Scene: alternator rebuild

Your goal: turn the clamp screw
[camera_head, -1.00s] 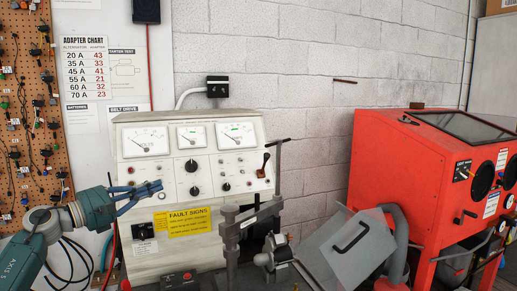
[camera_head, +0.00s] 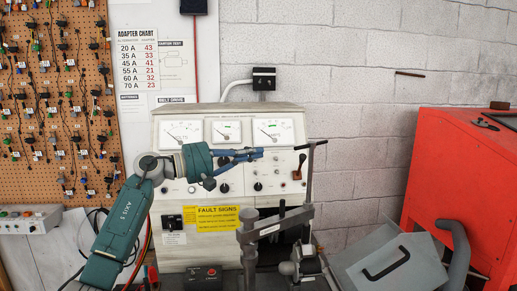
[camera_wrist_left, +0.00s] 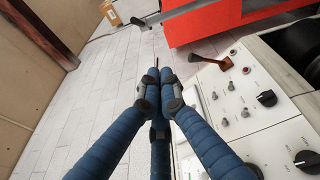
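The clamp screw (camera_head: 309,178) is an upright dark rod with a crossbar on top, at the right front of the test bench in the head view. It passes down to a grey clamp frame (camera_head: 249,237). My left gripper (camera_head: 263,153), with blue fingers, reaches right in front of the bench panel at about crossbar height. Its tips appear left of the crossbar, apart from it in the picture. In the left wrist view the fingertips (camera_wrist_left: 159,76) lie close together, with nothing clearly held; how far they are open is unclear. My right gripper is out of view.
The cream test bench (camera_head: 165,262) has meters, knobs and a brown-handled lever (camera_head: 299,168) beside the screw. A grey hinged guard (camera_head: 385,262) and a red cabinet (camera_head: 450,170) stand to the right. A pegboard (camera_head: 50,85) hangs at left.

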